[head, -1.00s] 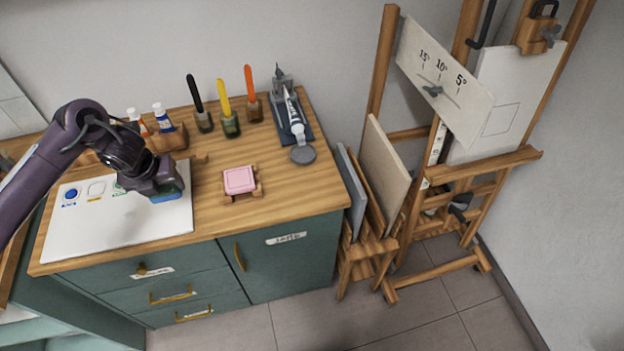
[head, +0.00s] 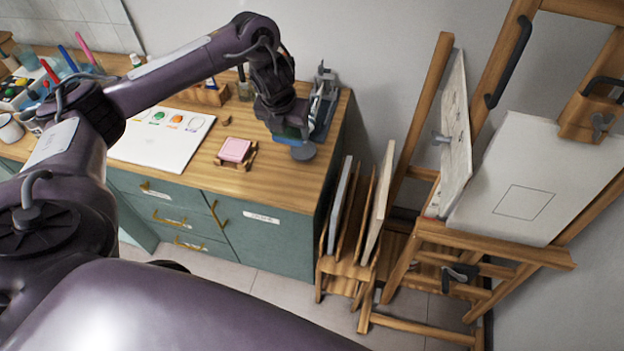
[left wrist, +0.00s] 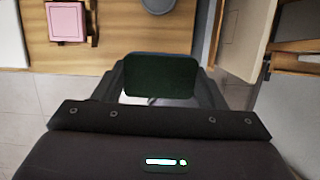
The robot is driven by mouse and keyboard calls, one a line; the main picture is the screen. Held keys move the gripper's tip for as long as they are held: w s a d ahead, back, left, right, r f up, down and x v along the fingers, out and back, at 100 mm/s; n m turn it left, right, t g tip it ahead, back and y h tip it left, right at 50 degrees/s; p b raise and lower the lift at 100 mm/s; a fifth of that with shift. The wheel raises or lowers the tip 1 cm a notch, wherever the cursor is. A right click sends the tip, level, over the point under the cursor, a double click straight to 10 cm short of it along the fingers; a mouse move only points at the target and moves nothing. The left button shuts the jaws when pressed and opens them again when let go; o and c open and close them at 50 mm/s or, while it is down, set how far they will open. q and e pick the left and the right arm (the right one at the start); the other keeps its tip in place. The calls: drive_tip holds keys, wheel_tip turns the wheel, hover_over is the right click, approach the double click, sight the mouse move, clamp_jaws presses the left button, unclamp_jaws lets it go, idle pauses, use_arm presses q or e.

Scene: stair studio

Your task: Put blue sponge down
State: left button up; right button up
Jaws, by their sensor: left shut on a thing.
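The blue sponge (head: 287,136) is held in my left gripper (head: 288,130), over the right end of the wooden counter top (head: 205,172). In the left wrist view the sponge shows its dark green face (left wrist: 160,76) between the fingers of my left gripper (left wrist: 162,92). In the head view it is close to a round grey dish (head: 304,150); I cannot tell its height above the counter. My right gripper is not in view.
A pink sponge on a wooden holder (head: 235,150) sits left of my gripper. A white palette sheet (head: 165,150) lies further left. A tube stand (head: 325,90) is just behind. Leaning boards (head: 380,205) and an easel (head: 500,250) stand to the right.

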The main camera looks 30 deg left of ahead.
use_arm(q)
wheel_tip(320, 180, down, 9)
drive_tip(key=b, duration=0.8)
hover_over(292, 183)
drive_tip(key=s, duration=0.1)
drive_tip(key=f, duration=0.6)
drive_tip(key=shift+d+f, duration=0.2)
drive_tip(key=shift+f, duration=0.4)
drive_tip(key=shift+a+f+b, duration=0.1)
drive_tip(key=shift+f+b, duration=0.3)
drive_tip(key=shift+b, duration=0.05)
wheel_tip(292, 183, down, 3)
drive_tip(key=shift+b, duration=1.05)
drive_tip(key=o, duration=0.6)
drive_tip(key=shift+f, duration=0.1)
drive_tip(key=o, duration=0.4)
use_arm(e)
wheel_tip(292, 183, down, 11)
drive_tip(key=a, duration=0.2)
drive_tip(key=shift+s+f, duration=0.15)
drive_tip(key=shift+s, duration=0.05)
